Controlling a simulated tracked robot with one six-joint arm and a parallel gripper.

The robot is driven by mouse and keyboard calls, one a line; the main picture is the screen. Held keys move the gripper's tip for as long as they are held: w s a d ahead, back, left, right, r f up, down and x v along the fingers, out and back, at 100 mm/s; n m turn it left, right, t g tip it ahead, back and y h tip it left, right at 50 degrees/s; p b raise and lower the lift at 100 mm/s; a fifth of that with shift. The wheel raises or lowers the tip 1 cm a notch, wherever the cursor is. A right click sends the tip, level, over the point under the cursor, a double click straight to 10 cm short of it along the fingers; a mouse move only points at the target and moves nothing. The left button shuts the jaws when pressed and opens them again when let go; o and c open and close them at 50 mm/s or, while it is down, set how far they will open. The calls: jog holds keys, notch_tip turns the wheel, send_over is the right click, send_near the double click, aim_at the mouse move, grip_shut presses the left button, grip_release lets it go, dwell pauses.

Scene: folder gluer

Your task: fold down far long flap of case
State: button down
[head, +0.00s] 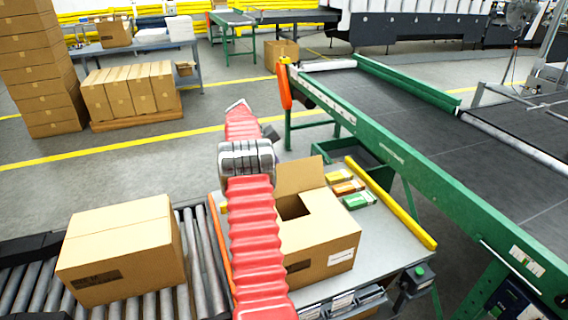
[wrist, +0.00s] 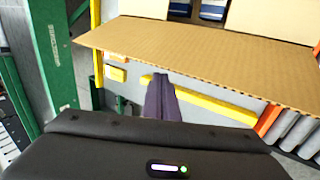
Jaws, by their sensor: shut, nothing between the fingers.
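The case (head: 325,250) is an open brown carton on the grey table. Its far long flap (head: 300,175) stands up at the back, and the dark inside shows in front of it. In the wrist view the flap (wrist: 200,55) is a broad brown sheet across the upper part. My gripper (wrist: 160,82) is shut and empty, with its dark fingers pointing at the flap's lower edge in that picture. The tips appear at or very near that edge; I cannot tell whether they touch. In the head view my red-sleeved arm hides the case's left side, and the fingers cannot be made out.
A closed carton (head: 125,250) sits on the roller conveyor (head: 200,255) at left. Small coloured boxes (head: 345,187) lie on the table right of the flap. A yellow rail (head: 392,203) edges the table, and a green-framed belt conveyor (head: 420,170) runs beyond it.

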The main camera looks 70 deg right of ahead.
aim_at(287, 180)
dwell(0.4)
jog(key=shift+s+a, duration=2.7)
jog(key=shift+s+a, duration=1.05)
jog(key=shift+s, duration=0.05)
jog(key=shift+f, duration=0.1)
